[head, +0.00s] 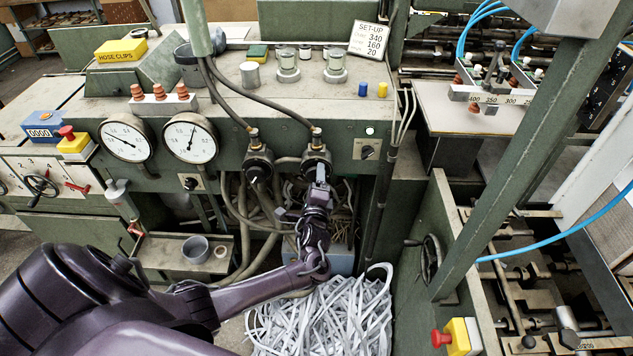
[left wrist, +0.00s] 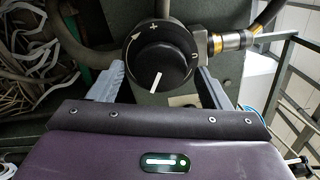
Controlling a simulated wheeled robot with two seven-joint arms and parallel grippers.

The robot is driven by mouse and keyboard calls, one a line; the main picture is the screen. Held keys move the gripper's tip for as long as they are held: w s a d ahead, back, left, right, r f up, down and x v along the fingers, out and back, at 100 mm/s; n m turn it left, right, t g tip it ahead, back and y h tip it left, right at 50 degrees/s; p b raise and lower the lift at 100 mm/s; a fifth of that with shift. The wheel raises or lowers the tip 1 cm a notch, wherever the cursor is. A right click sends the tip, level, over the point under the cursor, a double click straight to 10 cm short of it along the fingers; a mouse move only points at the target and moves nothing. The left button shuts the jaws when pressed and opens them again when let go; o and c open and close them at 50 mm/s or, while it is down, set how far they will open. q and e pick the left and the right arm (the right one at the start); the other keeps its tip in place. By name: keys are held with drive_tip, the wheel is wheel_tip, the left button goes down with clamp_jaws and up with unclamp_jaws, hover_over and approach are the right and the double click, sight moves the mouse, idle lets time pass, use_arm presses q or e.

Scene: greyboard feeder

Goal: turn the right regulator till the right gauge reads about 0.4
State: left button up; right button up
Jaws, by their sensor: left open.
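The right regulator (head: 317,150) sits on the green panel, with hoses and a brass fitting. In the left wrist view its black knob (left wrist: 158,58) faces me, with a white line pointing down and slightly left. My left gripper (head: 319,178) is at the regulator, partly covering it. In the left wrist view the left gripper (left wrist: 160,72) is open, one finger on each side of the knob; I cannot tell whether they touch it. The right gauge (head: 190,139) has its needle pointing nearly straight up; its exact value is too small to read. My right gripper is not in view.
The left regulator (head: 258,163) stands close beside, on the left. The left gauge (head: 126,139) is next to the right gauge. Hoses hang around the regulators. A heap of pale paper strips (head: 322,318) lies below. A set-up card (head: 369,40) stands on top of the machine.

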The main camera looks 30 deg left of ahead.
use_arm(q)
drive_tip(key=b+v, duration=0.1)
drive_tip(key=v, duration=0.6)
drive_tip(key=shift+s+d, duration=0.2)
drive_tip(key=s+d+f+n+g+h+b, duration=0.15)
drive_tip(key=s+f, duration=0.35)
drive_tip(key=f, duration=0.7)
drive_tip(key=s+f+n+g+h+b, duration=0.25)
drive_tip(key=s+f, duration=0.25)
drive_tip(key=f, duration=0.7)
drive_tip(key=s+f+n+g+h+b, duration=0.1)
drive_tip(key=s+f+g+b, duration=0.3)
drive_tip(key=f, duration=0.8)
drive_tip(key=s+d+f+n+g+h+b, duration=0.1)
drive_tip(key=s+d+f+n+g, duration=0.1)
drive_tip(key=s+f, duration=0.4)
drive_tip(key=s+d+f+n+g+h+b, duration=0.1)
drive_tip(key=s+f, duration=0.5)
drive_tip(key=s, duration=0.8)
drive_tip(key=s+d+f+n+g+h+b, duration=0.2)
drive_tip(key=s+d+f, duration=0.4)
drive_tip(key=s, duration=0.4)
drive_tip(key=shift+f+n+g, duration=0.5)
drive_tip(key=shift+n+g, duration=0.2)
drive_tip(key=shift+n, duration=0.5)
